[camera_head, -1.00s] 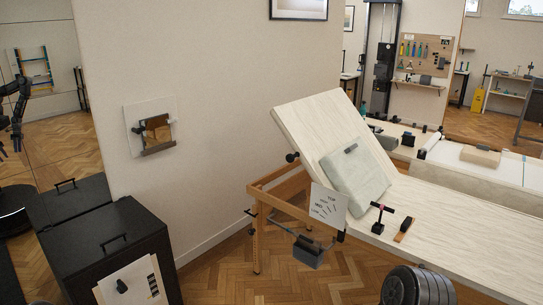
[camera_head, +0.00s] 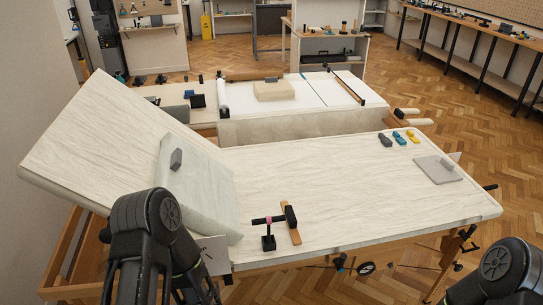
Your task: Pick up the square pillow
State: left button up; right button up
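The square pillow (camera_head: 207,190) is pale grey-white. It lies against the raised backrest of the padded table (camera_head: 350,185), near the fold, with its lower part toward the flat top. A small grey block (camera_head: 176,159) rests on its upper left part. My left arm stands in front of the pillow's lower left side and hides part of it. My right arm shows at the bottom right corner, well away from the pillow. Neither gripper shows in this view.
A black and pink T-handled tool (camera_head: 268,232) and a wood piece with a black block (camera_head: 291,224) stand right of the pillow. Small coloured items (camera_head: 400,138) and a grey pad (camera_head: 437,169) lie at the table's far right. The table's middle is clear.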

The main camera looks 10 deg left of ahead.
aim_at(202, 188)
jog(key=j+z, duration=0.35)
jog(key=j, duration=0.4)
jog(key=j+z, duration=0.35)
jog(key=j, duration=0.4)
jog(key=j+z, duration=0.35)
jog(key=j, duration=0.35)
jog(key=l+z, duration=0.25)
jog(key=j+u, duration=0.25)
jog(key=j, duration=0.25)
jog(key=i, duration=0.05)
